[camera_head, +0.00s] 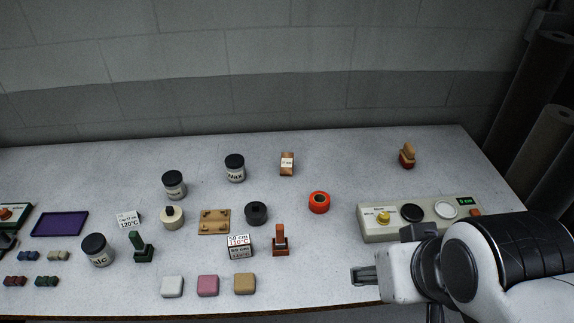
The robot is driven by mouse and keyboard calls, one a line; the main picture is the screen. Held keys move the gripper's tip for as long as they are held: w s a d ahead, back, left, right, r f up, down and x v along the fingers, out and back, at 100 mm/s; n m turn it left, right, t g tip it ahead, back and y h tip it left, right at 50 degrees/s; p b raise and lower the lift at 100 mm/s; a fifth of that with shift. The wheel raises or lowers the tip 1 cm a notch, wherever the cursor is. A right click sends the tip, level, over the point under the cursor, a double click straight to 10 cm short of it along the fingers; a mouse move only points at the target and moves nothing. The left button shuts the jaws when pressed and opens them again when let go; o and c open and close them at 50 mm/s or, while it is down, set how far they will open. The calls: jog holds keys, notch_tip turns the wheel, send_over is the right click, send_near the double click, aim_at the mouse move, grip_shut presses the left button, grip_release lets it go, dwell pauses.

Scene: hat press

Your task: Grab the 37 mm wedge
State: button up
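No block in view carries a readable 37 mm mark, so I cannot tell which one is the 37 mm wedge. A brown wooden block (287,170) with a small white label lies at the back middle; its writing is too small to read. Small paired blocks lie at the far left: blue (29,256), tan (58,256), red (15,282) and green (46,281). My gripper (358,276) is at the front right, its fingers pointing left, apart from all these blocks. I see nothing in it, and its finger gap is unclear.
A control box (375,234) with knobs stands behind my gripper. Three soft-looking blocks (208,286) lie at the front middle. Jars (234,170), a wooden board (214,229), labelled signs (240,253) and an orange roll (319,202) fill the middle. A purple tray (60,223) lies left.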

jog(key=w+a+r+t+y, duration=0.1)
jog(key=w+a, duration=0.2)
jog(key=w, duration=0.5)
jog(key=w+a+r+t+y, duration=0.1)
jog(key=w+a, duration=0.1)
jog(key=w, duration=0.5)
jog(key=m+t+h, duration=0.2)
jog(key=t+h, duration=0.2)
jog(key=t, duration=0.2)
send_over(285, 171)
jog(key=s, duration=0.3)
jog(key=f, duration=2)
jog(key=shift+w+a+f, duration=0.2)
jog(key=shift+a+f, duration=0.1)
jog(key=shift+w+f, duration=0.1)
jog(key=shift+f, duration=0.25)
jog(key=shift+x, duration=1.3)
jog(key=shift+d+f, duration=0.1)
